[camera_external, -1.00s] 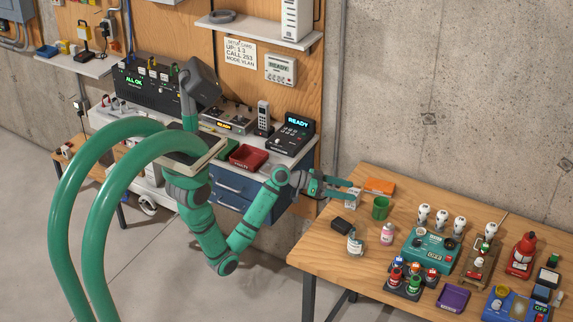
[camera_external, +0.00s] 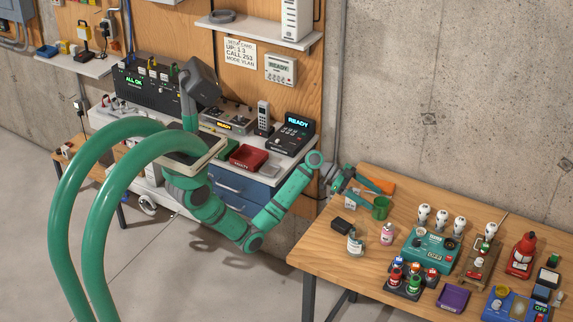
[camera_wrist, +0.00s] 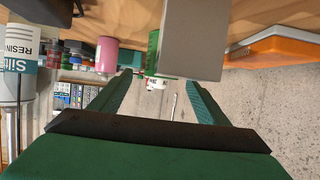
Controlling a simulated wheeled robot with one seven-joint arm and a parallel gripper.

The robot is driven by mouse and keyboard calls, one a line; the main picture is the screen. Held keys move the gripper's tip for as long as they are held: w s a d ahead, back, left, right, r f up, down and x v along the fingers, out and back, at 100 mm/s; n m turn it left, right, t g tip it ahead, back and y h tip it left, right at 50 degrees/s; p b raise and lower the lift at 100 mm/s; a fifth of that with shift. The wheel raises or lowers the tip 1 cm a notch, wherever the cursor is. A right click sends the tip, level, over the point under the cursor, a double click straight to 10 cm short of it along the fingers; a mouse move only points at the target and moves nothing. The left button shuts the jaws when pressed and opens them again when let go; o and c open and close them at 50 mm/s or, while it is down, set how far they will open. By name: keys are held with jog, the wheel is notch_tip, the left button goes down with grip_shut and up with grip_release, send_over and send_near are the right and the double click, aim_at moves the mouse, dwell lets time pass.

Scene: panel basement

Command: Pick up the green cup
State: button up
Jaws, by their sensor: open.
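The green cup (camera_external: 380,209) stands upright on the wooden table, near its back left part. In the wrist view only a strip of the green cup (camera_wrist: 153,52) shows, with a pale box in front of it hiding the rest. My gripper (camera_external: 375,197) is beside the cup on its left, pointing at it and tilted down. In the wrist view my gripper (camera_wrist: 158,80) has its two fingers spread apart with nothing held between them. The cup lies ahead of the fingertips, nearer the left finger. I cannot tell whether a finger touches it.
A pale box (camera_wrist: 193,38) stands close before my fingers. An orange object (camera_external: 384,187) lies behind the cup. A black block (camera_external: 343,227), a clear jar (camera_external: 356,244) and a pink bottle (camera_external: 387,235) stand in front. A teal device (camera_external: 431,252) sits to the right.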

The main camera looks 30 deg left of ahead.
aim_at(381, 204)
jog(key=shift+x, duration=2.75)
jog(key=shift+w+a+f, duration=0.1)
jog(key=c, duration=1.2)
